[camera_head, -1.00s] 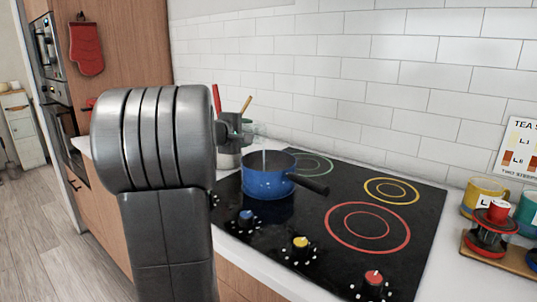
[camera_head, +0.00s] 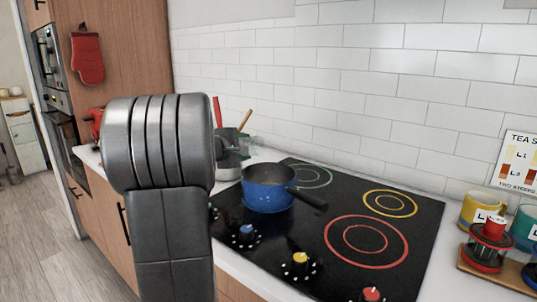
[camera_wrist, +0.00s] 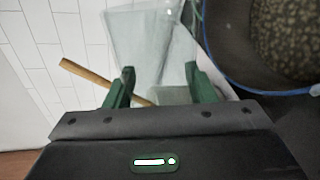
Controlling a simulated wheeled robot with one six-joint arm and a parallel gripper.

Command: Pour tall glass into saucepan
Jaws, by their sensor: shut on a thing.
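In the wrist view the saucepan (camera_wrist: 222,62) is at the upper right, with a speckled brownish content inside. The clear tall glass (camera_wrist: 145,38) is between the green fingers of my gripper (camera_wrist: 162,85), which is shut on it. The glass is beside the saucepan, left of its rim in the wrist view. In the head view my arm hides most of the gripper, and the glass is hard to make out. I cannot tell what is left in it.
A grey utensil pot (camera_head: 228,160) with a red and a wooden handle stands behind the gripper. A tiled wall (camera_head: 400,90) closes the back. The cooktop's other rings are clear.

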